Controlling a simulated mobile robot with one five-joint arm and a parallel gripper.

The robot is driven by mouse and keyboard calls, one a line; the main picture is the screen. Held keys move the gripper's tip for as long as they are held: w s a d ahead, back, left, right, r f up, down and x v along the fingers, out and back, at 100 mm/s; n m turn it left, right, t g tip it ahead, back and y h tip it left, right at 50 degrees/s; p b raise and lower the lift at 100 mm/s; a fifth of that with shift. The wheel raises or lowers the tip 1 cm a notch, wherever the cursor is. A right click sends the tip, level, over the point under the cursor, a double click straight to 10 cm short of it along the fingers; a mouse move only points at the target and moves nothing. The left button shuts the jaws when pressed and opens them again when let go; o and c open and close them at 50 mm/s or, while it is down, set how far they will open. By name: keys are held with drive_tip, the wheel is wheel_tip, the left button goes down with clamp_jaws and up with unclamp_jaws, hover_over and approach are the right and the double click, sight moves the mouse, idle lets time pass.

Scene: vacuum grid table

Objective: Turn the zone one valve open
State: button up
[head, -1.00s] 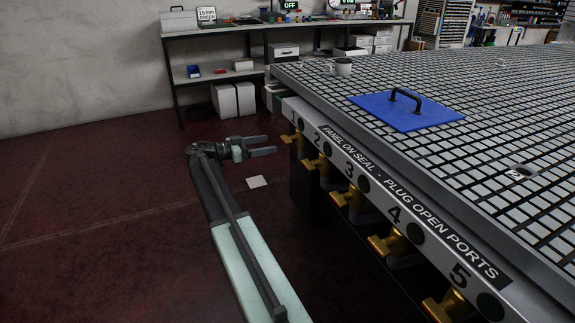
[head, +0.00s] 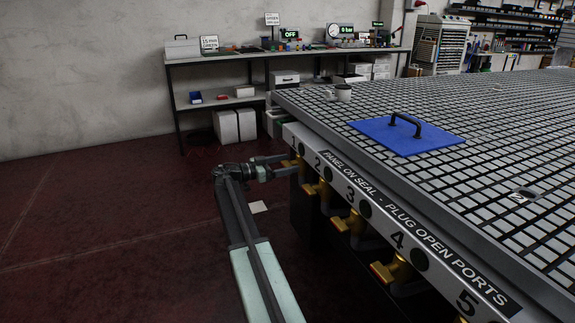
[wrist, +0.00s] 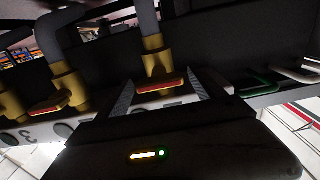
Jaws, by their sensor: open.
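The zone one valve (head: 293,164) is a brass fitting under the numeral 1 at the far end of the table's front rail. In the wrist view the valve (wrist: 157,66) hangs from a grey pipe, and its flat handle (wrist: 160,87) with a red edge lies crosswise. My gripper (head: 284,165) is open, level with this valve, with its tips close to it. In the wrist view my gripper's two fingers (wrist: 165,90) stand on either side of the handle, with gaps visible. I cannot tell how deep the handle sits between them.
More brass valves, such as the zone two valve (head: 323,190), line the rail (head: 385,220) toward me. The floor left of the table is open.

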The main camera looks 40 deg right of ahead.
drive_tip(key=c, duration=1.2)
drive_tip(key=shift+d, duration=0.15)
drive_tip(key=shift+c, duration=0.8)
